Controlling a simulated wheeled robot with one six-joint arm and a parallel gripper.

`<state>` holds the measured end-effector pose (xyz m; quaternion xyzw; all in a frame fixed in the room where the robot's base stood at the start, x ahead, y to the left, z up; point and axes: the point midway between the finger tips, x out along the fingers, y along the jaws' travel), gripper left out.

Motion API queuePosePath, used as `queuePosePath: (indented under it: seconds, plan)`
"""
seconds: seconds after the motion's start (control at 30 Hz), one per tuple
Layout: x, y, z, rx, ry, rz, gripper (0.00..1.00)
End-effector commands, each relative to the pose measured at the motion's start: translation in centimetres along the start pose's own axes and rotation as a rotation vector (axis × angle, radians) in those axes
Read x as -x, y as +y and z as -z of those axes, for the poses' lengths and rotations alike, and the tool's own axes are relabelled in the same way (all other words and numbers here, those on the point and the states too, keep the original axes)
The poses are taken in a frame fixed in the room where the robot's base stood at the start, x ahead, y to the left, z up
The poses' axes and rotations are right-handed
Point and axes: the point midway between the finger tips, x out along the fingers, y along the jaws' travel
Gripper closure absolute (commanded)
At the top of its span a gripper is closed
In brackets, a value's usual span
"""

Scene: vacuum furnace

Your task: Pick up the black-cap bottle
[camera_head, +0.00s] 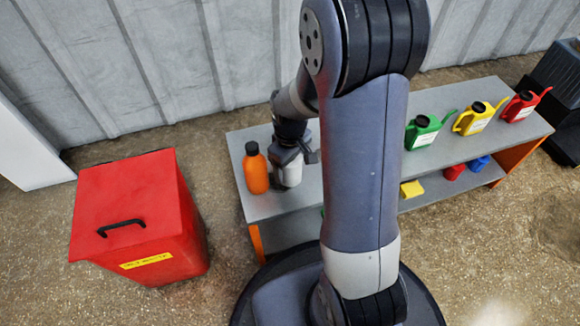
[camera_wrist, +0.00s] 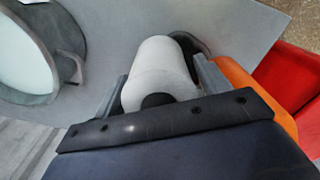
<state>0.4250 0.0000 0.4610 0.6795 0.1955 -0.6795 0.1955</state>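A white bottle with a black cap (camera_wrist: 157,100) stands between the two fingers of my gripper (camera_wrist: 160,88) in the wrist view. The fingers lie close along both its sides; I cannot tell whether they press on it. In the head view the white bottle (camera_head: 289,172) is on the left end of the grey table (camera_head: 262,204), partly hidden by my gripper (camera_head: 290,153). An orange bottle, also with a black cap (camera_head: 256,168), stands just left of it. In the wrist view the orange bottle (camera_wrist: 250,82) is right beside the right finger.
Green (camera_head: 424,129), yellow (camera_head: 474,118) and red (camera_head: 520,106) cans stand further right on the table. A red bin (camera_head: 130,212) is on the floor at the left. A yellow item (camera_head: 412,188) and small red and blue items lie on the lower shelf.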

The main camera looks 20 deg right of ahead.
Motion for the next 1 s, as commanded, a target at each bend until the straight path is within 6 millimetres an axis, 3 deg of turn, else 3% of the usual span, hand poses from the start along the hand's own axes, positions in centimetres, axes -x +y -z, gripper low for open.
queuePosePath:
  seconds: [0.53,0.8,1.0]
  plan:
    - [0.0,0.0,0.0,0.000,0.000,0.000,0.74]
    - [0.4,0.0,0.0,0.000,0.001,-0.001,0.75]
    - [3.6,0.1,0.1,0.000,0.003,-0.002,0.75]
